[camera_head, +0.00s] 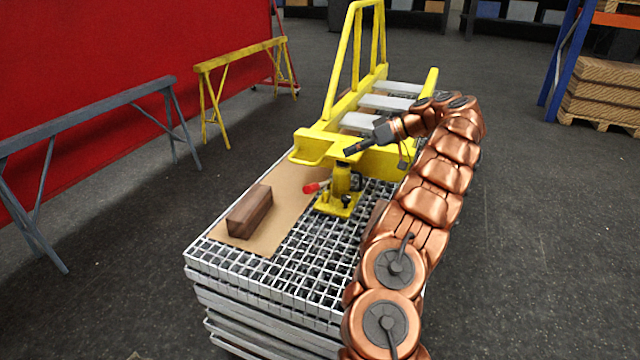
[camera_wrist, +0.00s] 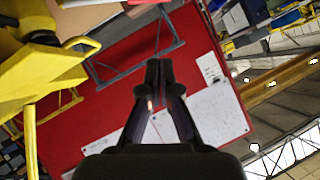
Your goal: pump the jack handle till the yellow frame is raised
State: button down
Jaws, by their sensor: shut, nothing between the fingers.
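A yellow jack (camera_head: 340,200) stands on the metal grating, under the near end of the yellow frame (camera_head: 310,147). A red-ended bar (camera_head: 312,187), apparently the jack handle, sticks out to the left of the jack. My gripper (camera_head: 348,151) is above the jack, beside the frame's near end, and points left. In the wrist view my gripper (camera_wrist: 158,68) is shut with nothing between its fingers. Yellow parts of the frame (camera_wrist: 50,70) show at that view's left side. The gripper looks apart from the handle.
The stacked grating (camera_head: 265,275) carries a brown board (camera_head: 265,243) with a dark wooden block (camera_head: 250,212) on it. A grey trestle (camera_head: 90,120) and a yellow trestle (camera_head: 240,58) stand to the left before a red wall. The floor at right is clear up to a pallet stack (camera_head: 600,95).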

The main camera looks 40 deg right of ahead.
jog(key=shift+s+d+f, duration=0.2)
jog(key=shift+d+f, duration=0.1)
jog(key=shift+d, duration=0.25)
jog(key=shift+w+a+f, duration=0.1)
jog(key=b, duration=0.2)
send_over(318, 185)
jog(key=s, duration=0.2)
notch_tip(318, 185, down, 7)
jog(key=shift+a+f, duration=0.35)
jog(key=shift+f, duration=0.35)
jog(key=shift+a+f+b, duration=0.1)
jog(key=shift+f+b, duration=0.05)
jog(key=shift+b, duration=0.4)
